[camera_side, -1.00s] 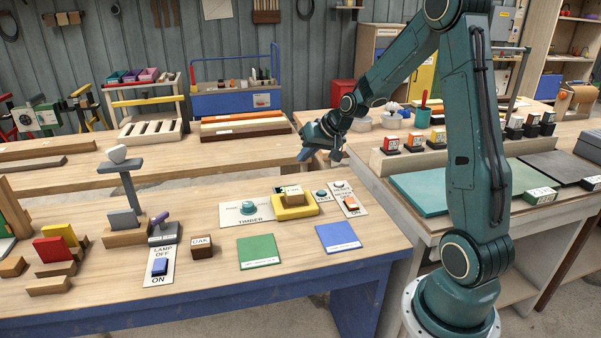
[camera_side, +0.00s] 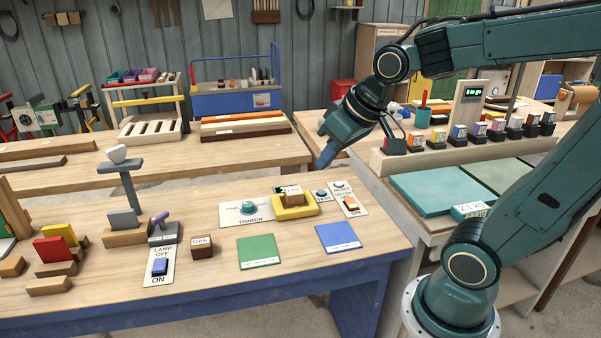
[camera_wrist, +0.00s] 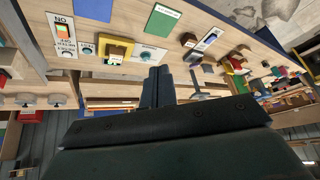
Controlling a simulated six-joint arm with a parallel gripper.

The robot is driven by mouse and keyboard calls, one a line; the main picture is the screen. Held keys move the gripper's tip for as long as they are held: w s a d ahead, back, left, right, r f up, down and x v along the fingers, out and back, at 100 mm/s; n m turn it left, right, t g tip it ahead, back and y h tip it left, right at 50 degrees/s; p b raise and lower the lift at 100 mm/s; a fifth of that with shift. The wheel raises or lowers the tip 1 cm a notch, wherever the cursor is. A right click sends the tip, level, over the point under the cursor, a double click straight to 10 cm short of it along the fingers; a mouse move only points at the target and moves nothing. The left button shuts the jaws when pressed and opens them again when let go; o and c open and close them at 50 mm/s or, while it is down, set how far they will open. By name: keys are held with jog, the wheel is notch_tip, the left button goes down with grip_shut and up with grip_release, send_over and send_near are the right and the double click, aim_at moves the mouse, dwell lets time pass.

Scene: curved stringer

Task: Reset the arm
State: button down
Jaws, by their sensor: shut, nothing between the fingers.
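My gripper (camera_side: 325,160) is shut and empty. It hangs in the air above the back right part of the workbench (camera_side: 310,238), pointing down and to the left. In the wrist view my gripper (camera_wrist: 160,75) shows as two dark fingers close together, with nothing between them. The yellow holder (camera_side: 295,208) with a small wooden block in it stands below and to the left of my gripper, apart from it. The panel with the orange switch (camera_side: 350,203) lies below and to the right of the fingers.
A green square (camera_side: 258,251) and a blue square (camera_side: 338,237) lie flat on the bench. A row of small labelled blocks (camera_side: 477,130) stands at right on the side table. Air around the gripper is free.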

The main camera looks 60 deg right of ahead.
jog(key=s+a+n, duration=0.1)
jog(key=s+a, duration=0.2)
jog(key=s, duration=0.6)
jog(key=shift+s+n, duration=0.3)
jog(key=shift+r, duration=0.1)
